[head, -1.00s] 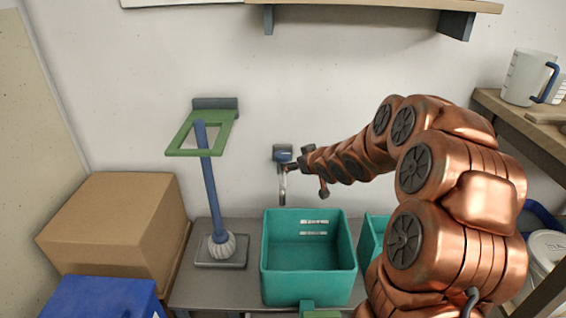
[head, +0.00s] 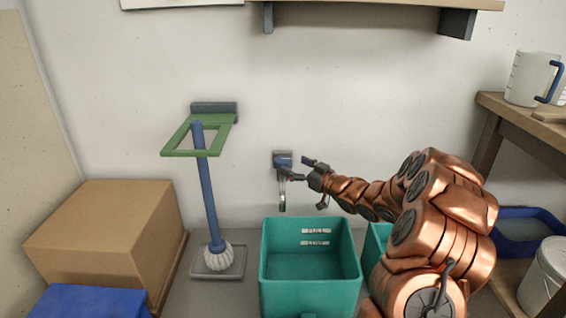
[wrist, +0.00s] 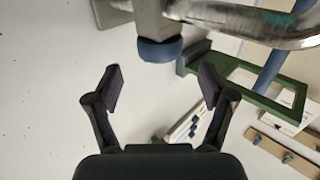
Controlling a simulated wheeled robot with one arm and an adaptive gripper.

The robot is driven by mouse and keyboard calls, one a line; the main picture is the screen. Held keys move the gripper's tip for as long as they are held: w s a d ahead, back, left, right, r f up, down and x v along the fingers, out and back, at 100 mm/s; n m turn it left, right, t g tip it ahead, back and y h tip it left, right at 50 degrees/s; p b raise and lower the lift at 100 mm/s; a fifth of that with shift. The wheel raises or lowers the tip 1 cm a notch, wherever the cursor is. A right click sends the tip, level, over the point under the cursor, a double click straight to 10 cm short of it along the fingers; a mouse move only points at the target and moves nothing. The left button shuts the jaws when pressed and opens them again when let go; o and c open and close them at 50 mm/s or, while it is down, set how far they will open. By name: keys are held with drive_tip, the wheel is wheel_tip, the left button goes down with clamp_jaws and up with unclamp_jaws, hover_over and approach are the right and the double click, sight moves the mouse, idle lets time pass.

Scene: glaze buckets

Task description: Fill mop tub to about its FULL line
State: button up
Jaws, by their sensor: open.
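The teal mop tub (head: 310,297) stands upright on a grey bench below the tap, with FULL and LINE labels on its inner back wall. No water is clearly visible in it. The wall tap has a blue handle (head: 282,159) and a metal spout (head: 282,194) that hangs above the tub's back edge. No stream shows. My gripper (head: 298,169) is open and empty, just right of the tap handle. In the wrist view, a blue tap part (wrist: 160,50) lies just beyond my open fingertips (wrist: 161,88), with the metal pipe (wrist: 240,22) above it. Contact cannot be told.
A cardboard box (head: 90,245) and blue box (head: 95,302) are at left. Another teal tub (head: 376,245) is partly behind my arm. A white jug (head: 525,80) stands on the right shelf.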

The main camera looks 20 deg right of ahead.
sight(289, 163)
drive_tip(key=shift+b+x, duration=0.7)
drive_tip(key=shift+x, duration=2.35)
drive_tip(key=c, duration=1.2)
